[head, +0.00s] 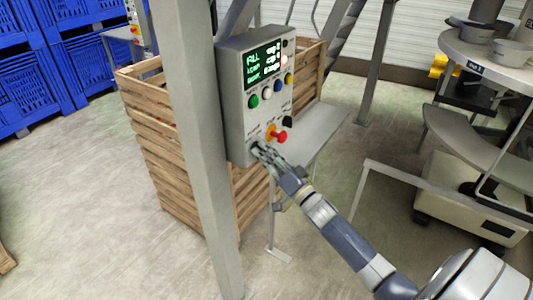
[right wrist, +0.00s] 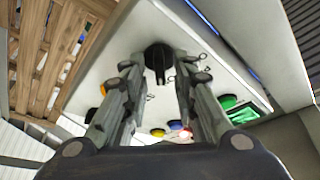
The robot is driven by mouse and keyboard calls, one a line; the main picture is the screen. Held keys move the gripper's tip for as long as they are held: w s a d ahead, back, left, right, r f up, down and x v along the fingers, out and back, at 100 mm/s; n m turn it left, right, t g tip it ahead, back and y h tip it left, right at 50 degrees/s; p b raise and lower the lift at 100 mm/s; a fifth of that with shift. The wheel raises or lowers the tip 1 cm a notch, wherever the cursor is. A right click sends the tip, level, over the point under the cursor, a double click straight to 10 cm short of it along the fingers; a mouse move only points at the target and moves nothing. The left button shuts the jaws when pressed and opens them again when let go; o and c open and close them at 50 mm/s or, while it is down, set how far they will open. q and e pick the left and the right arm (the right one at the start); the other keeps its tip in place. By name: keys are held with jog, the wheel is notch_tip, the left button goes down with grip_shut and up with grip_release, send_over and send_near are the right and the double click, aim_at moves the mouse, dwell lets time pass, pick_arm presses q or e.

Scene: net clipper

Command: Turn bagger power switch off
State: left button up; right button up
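The grey bagger control box (head: 236,95) is fixed to a post, with a lit screen and coloured buttons on its face. My right gripper (head: 262,152) is at the lower left of that face. In the right wrist view a black rotary knob (right wrist: 158,58) sits between the tips of my right gripper (right wrist: 157,68). The fingers are spread on both sides of the knob, with a gap visible on each side. In the head view the gripper largely hides this knob, and its label cannot be read. My left gripper is not in view.
The grey post (head: 190,130) stands left of the box. A wooden crate (head: 165,165) is behind it.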

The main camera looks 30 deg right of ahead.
grip_shut()
jog(key=n+y+b, duration=0.3)
jog(key=n, duration=0.3)
jog(key=n+g+y+b, duration=0.1)
jog(key=n+y+b, duration=0.2)
jog(key=n, duration=0.3)
jog(key=n+g+y+b, duration=0.1)
jog(key=n+y+b, duration=0.2)
jog(key=n+b, duration=0.2)
jog(key=shift+w+d+f+n, duration=0.1)
jog(key=shift+d+n, duration=0.05)
jog(key=shift+n, duration=0.4)
jog(key=shift+d+f+n, duration=0.1)
jog(key=shift+d+n, duration=0.05)
jog(key=shift+n, duration=0.4)
jog(key=shift+r+n+g+y+b, duration=0.1)
jog(key=shift+n+g+y+b, duration=0.5)
jog(key=shift+n, duration=0.9)
jog(key=shift+r+n+g+y+b, duration=0.1)
jog(key=shift+n+g+y+b, duration=0.5)
jog(key=shift+n, duration=0.9)
